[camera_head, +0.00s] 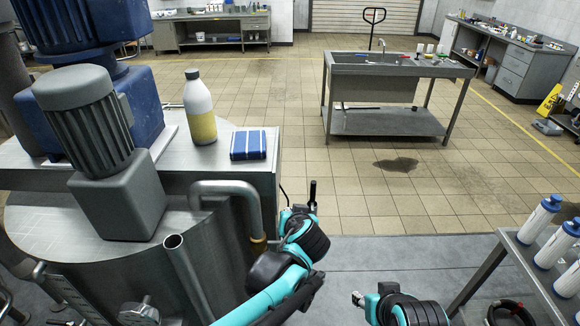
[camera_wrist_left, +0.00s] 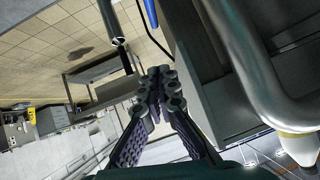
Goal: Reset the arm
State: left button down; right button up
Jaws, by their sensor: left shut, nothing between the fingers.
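My left arm (camera_head: 283,275) reaches up from the bottom of the head view, beside the right side of the steel jacketed mixer (camera_head: 220,260). In the left wrist view my left gripper (camera_wrist_left: 160,82) is shut and empty, its fingertips together. A bent steel pipe (camera_wrist_left: 262,75) of the mixer runs close to the right of the fingers; the same pipe (camera_head: 232,188) shows in the head view. Part of my right arm (camera_head: 405,308) shows at the bottom edge of the head view. Its gripper cannot be made out there.
A grey motor (camera_head: 95,140) rises at left. A steel sink table (camera_head: 385,100) stands on open tiled floor. White and blue cartridges (camera_head: 538,220) stand on a table at right.

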pick_arm(q)
jog(key=s+a+f+g+b, duration=0.2)
jog(key=s+a+f+g, duration=0.1)
jog(key=s+a, duration=0.95)
jog(key=s+a+f+h+b, duration=0.2)
jog(key=s+a+f, duration=0.3)
jog(key=s, duration=0.4)
jog(key=shift+s+n+g, duration=0.4)
